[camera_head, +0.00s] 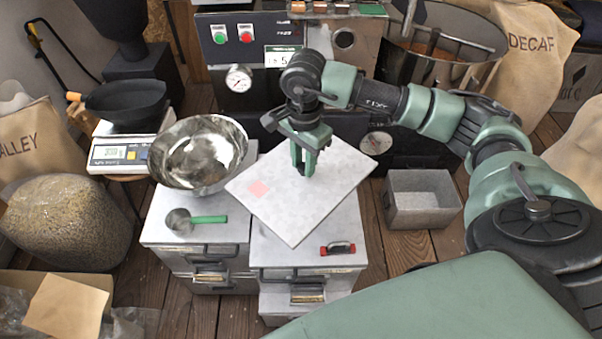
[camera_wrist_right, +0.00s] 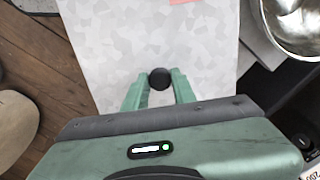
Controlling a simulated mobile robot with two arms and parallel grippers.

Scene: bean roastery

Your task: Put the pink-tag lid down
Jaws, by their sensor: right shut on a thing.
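The pink-tag lid (camera_head: 315,205) is a flat, square, grey galvanized sheet with a pink patch (camera_head: 259,189) near its left corner. In the head view it is turned diagonally over the right grey cabinet (camera_head: 270,251), with its right corner out past the cabinet. My right gripper (camera_head: 304,168) is shut on the lid's black knob (camera_wrist_right: 160,78), and the lid fills much of the right wrist view (camera_wrist_right: 150,40). I cannot tell whether the lid touches the surface below. My left gripper is not in view.
A metal bowl (camera_head: 178,179) and green-handled scoop (camera_head: 205,219) are on the left cabinet (camera_head: 160,232). A red-handled item (camera_head: 338,248) lies on the right cabinet's front. An open grey metal bin (camera_head: 424,215) stands to the right. The roaster panel (camera_head: 257,48) rises behind.

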